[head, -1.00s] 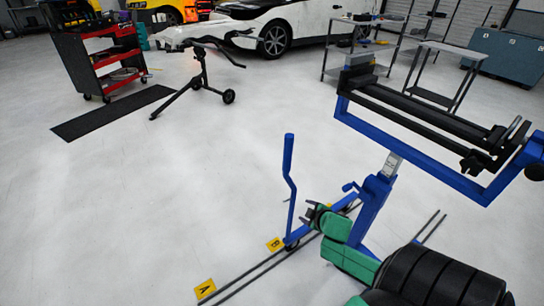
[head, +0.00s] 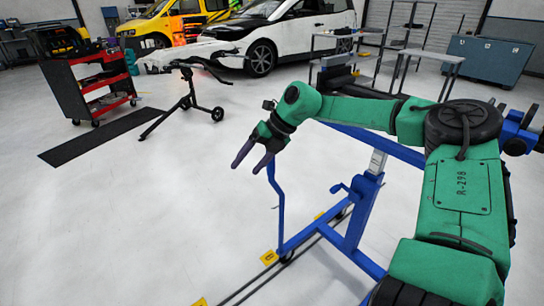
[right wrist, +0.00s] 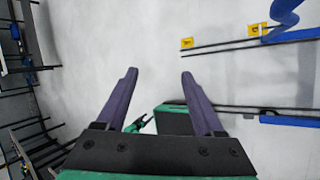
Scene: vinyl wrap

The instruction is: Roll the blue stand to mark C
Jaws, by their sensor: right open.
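The blue stand (head: 358,220) stands upright on the floor in the head view, right of the middle. Its tall bent handle (head: 279,215) rises at its left end, and my right arm covers much of its upper frame. My right gripper (head: 247,163) is open and empty, with its fingers just above and left of the handle top, apart from it as far as I can tell. The right wrist view shows its two purple fingers (right wrist: 156,105) spread. Yellow floor marks A (head: 199,302) and B (head: 268,257) lie by the rails. Another yellow mark (head: 319,215) is partly hidden, its letter unreadable.
Two thin dark floor rails (head: 262,279) run diagonally under the stand. A black tripod stand (head: 190,102), a black mat (head: 100,138) and a red tool cart (head: 92,88) are farther left. A white car (head: 285,35) is behind.

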